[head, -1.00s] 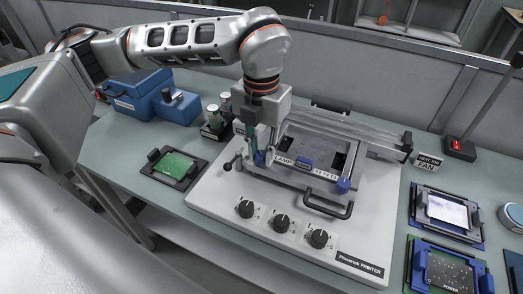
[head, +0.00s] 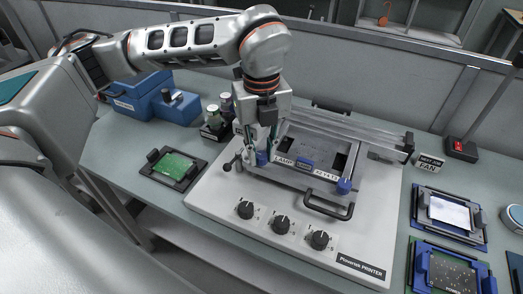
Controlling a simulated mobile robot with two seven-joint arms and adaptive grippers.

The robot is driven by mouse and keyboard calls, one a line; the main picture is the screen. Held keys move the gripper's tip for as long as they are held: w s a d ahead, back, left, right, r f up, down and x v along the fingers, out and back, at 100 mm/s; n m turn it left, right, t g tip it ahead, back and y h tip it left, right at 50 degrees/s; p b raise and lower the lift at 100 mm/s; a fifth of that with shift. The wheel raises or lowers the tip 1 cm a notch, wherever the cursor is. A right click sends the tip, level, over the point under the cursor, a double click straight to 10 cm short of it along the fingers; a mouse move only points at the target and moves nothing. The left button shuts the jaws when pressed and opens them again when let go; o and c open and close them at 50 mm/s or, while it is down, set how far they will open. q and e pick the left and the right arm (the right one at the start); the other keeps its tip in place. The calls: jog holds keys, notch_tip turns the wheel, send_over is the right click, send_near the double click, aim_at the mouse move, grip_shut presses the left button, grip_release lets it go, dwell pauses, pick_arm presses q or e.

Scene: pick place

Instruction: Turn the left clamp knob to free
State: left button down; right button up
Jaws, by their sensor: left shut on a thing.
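The left clamp knob (head: 262,158) is a small blue knob at the front left corner of the printer's frame (head: 300,178). My left gripper (head: 262,149) points straight down over it and is shut on it, with its fingers hiding part of the knob. The right clamp knob (head: 344,187), also blue, sits free at the front right corner of the frame. My right gripper is not in view.
The printer (head: 215,203) has three black dials and a black handle (head: 328,205) in front. A green board in a black holder (head: 174,167) lies to its left, with blue boxes (head: 140,94) behind. Board trays (head: 448,217) stand at the right.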

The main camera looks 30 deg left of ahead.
aim_at(261, 154)
pick_arm(q)
jog(key=shift+r+n, duration=0.1)
jog(key=shift+n, duration=0.2)
dwell(0.4)
jog(key=c, duration=1.8)
grip_release()
notch_tip(261, 154, up, 12)
